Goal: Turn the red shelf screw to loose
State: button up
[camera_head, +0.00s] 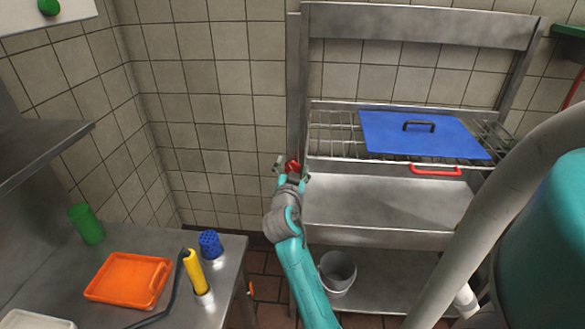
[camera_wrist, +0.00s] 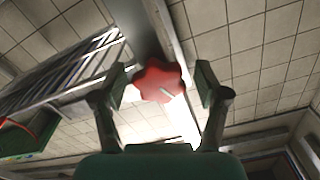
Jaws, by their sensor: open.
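The red shelf screw (camera_wrist: 160,82) is a lobed red knob with a pale mark on its face, on the shelf's upright post. In the wrist view it lies between the two fingers of my gripper (camera_wrist: 161,86), which are open, with a gap showing on each side. In the head view my gripper (camera_head: 291,168) is at the left post of the metal shelf (camera_head: 297,75), and a small part of the red screw (camera_head: 293,166) shows between the fingers. The rest of the screw is hidden there by my gripper.
The shelf's wire rack holds a blue lid (camera_head: 415,140), with a red handle (camera_head: 435,170) below its front edge. A grey bucket (camera_head: 338,272) stands low. At left, a steel table (camera_head: 100,262) holds an orange tray (camera_head: 128,279), yellow-handled tool (camera_head: 195,272), blue cup (camera_head: 210,244) and green cup (camera_head: 86,224).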

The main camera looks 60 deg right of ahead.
jog(key=c, duration=1.2)
jog(key=shift+n, duration=2.9)
jog(key=o, duration=1.2)
jog(key=shift+a, duration=0.1)
